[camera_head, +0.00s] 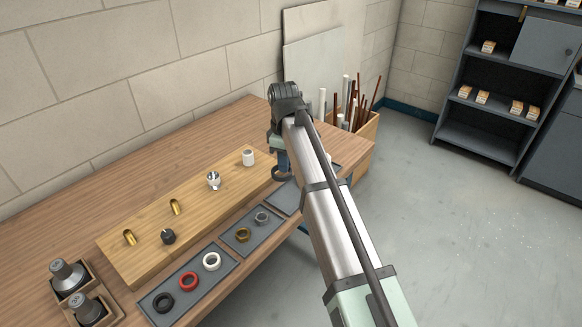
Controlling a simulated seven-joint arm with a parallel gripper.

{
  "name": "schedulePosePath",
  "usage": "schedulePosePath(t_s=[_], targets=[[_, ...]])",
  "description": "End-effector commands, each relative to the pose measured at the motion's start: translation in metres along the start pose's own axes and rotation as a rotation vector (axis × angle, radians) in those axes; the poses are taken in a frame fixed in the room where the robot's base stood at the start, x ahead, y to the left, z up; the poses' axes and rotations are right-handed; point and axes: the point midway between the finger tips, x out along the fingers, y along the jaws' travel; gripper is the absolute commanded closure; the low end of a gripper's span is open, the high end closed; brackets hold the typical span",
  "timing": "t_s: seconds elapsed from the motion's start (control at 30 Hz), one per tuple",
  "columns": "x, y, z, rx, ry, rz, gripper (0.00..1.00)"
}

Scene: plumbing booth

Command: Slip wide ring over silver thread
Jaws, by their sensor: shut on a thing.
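The silver fitting (213,180) stands upright on the light wooden board, with a bright top; its thread is too small to make out. My gripper (280,164) points down near the board's right end, to the right of the silver fitting and apart from it. It is shut on a dark ring (281,174), which shows just below it, above the area of the right tray. The fingers are mostly hidden by the wrist, so the exact grip on the ring cannot be told.
The board (130,252) also bears two brass pieces (129,237), a black piece (168,237) and a white cylinder (248,158). Trays in front hold black, red and white rings (211,261), plus brass and grey ones (262,218). The right tray (287,199) looks empty. Two grey-topped pieces (67,275) stand lower left.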

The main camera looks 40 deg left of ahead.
Motion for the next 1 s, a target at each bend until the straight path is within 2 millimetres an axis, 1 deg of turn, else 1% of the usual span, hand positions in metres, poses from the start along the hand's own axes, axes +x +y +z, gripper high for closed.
schedulePosePath(t_s=[0.17, 0.3, 0.37, 0.4, 0.53, 0.6, 0.7, 0.77, 0.9, 1.0], targets=[[-0.004, -0.03, -0.049, -0.072, 0.002, 0.002, 1.0], [-0.011, -0.048, -0.101, -0.136, 0.003, 0.004, 1.0], [-0.015, -0.054, -0.122, -0.16, 0.004, 0.004, 1.0], [-0.017, -0.058, -0.136, -0.176, 0.004, 0.005, 1.0], [-0.025, -0.063, -0.175, -0.194, 0.005, 0.005, 1.0], [-0.03, -0.058, -0.193, -0.176, 0.005, 0.005, 1.0], [-0.035, -0.046, -0.204, -0.12, 0.003, 0.003, 1.0], [-0.036, -0.042, -0.208, -0.078, 0.002, 0.002, 1.0], [-0.035, -0.045, -0.205, -0.004, 0.0, 0.0, 1.0], [-0.035, -0.045, -0.204, 0.02, 0.0, 0.0, 1.0]])
